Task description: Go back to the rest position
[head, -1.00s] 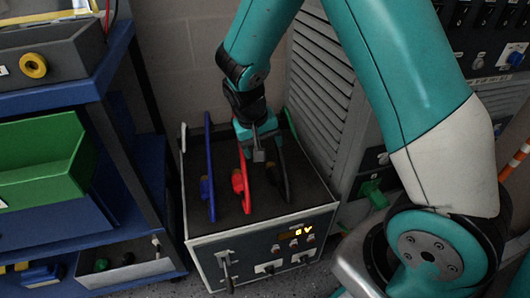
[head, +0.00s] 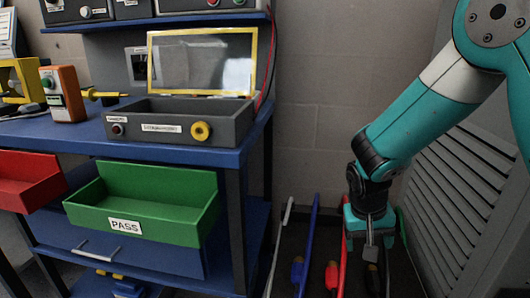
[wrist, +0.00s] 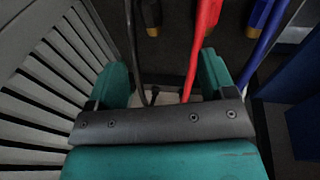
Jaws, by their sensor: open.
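My gripper (head: 371,225) hangs on my teal arm at the right of the head view, over the dark-topped box with coloured cables. The red cable (head: 342,245) is just left of the gripper and the blue cable (head: 306,245) is further left. In the wrist view the teal fingers of my gripper (wrist: 165,85) stand wide apart. The red cable (wrist: 200,45) and a black cable (wrist: 132,45) run between or beyond them, and the blue cable (wrist: 265,50) is to the right. Nothing is visibly clamped. The box's front panel is out of the head view.
A blue workbench (head: 180,150) with a grey tray (head: 185,125), a green PASS bin (head: 150,205) and a red bin (head: 28,180) fills the left. A grey louvred panel (head: 455,190) stands close on the right, beside my arm. Bare wall lies between.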

